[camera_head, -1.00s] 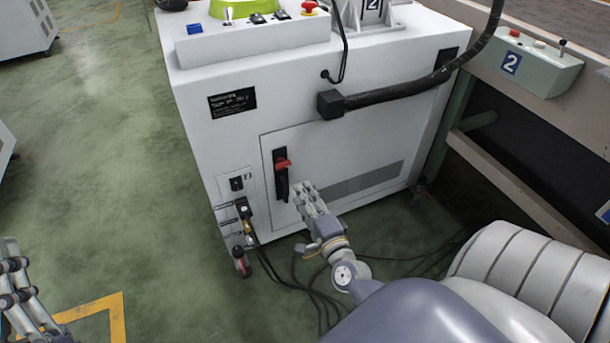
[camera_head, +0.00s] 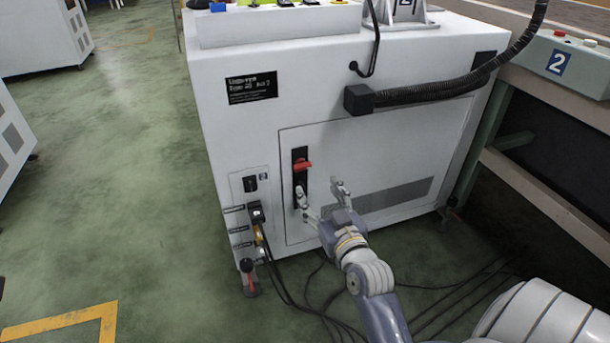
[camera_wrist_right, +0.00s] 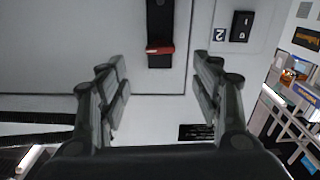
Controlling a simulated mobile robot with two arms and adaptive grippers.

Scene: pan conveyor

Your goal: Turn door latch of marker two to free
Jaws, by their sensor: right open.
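The door latch is a red handle (camera_head: 302,165) on a black upright plate (camera_head: 298,190), set at the left side of the cabinet's door panel (camera_head: 360,150). In the right wrist view the red handle (camera_wrist_right: 160,48) points sideways across the black plate, beyond and between my fingers. My right gripper (camera_head: 321,190) is open and empty, in front of the door just below and right of the handle, apart from it. The wrist view shows both fingers of the gripper (camera_wrist_right: 160,85) spread wide. My left gripper is out of the head view.
The white cabinet (camera_head: 225,130) carries a black switch (camera_head: 250,184) and plugged cables left of the door. A thick black hose (camera_head: 430,88) runs above the door. Loose cables (camera_head: 310,300) lie on the floor. A box marked 2 (camera_head: 575,65) stands right.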

